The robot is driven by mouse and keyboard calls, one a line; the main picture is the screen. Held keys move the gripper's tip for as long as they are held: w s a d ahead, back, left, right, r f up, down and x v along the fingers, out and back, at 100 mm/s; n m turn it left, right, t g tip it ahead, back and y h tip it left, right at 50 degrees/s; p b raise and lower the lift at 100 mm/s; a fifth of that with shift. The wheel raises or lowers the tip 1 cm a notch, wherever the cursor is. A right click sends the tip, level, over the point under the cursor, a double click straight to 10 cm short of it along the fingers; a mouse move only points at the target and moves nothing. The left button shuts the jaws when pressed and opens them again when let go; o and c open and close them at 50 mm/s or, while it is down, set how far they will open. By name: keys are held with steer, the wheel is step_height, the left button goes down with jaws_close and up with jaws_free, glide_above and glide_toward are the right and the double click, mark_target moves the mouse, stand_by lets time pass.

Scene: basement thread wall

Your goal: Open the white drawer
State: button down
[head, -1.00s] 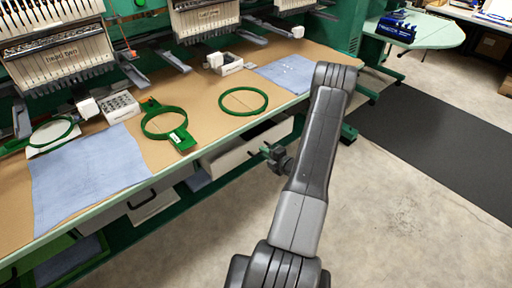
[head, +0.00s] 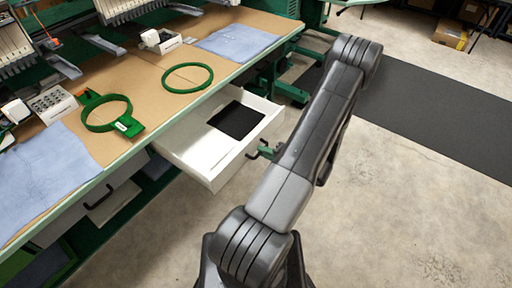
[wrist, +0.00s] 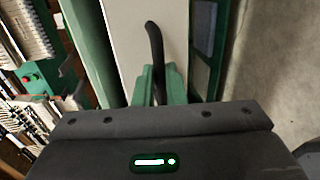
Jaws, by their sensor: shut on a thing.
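The white drawer (head: 205,160) is pulled well out from under the workbench in the head view. A flat black thing (head: 237,120) lies inside it. My gripper (head: 257,153), with green fingers, is at the drawer's front face, partly behind my arm. In the wrist view the dark curved handle (wrist: 154,45) stands out from the pale drawer front (wrist: 127,45). My gripper's green fingers (wrist: 161,84) are shut on the handle's near end.
Another handled drawer (head: 105,203) sits lower left. Concrete floor (head: 400,190) is open at right, with a dark mat (head: 430,115) beyond.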

steer(key=shift+s+d, duration=0.25)
steer(key=shift+d, duration=0.05)
steer(key=c, duration=1.5)
jaws_free()
steer(key=v, duration=1.3)
steer(key=shift+s+d, duration=0.15)
steer(key=shift+d, duration=0.2)
steer(key=x, duration=1.4)
steer(key=shift+a+r, duration=0.1)
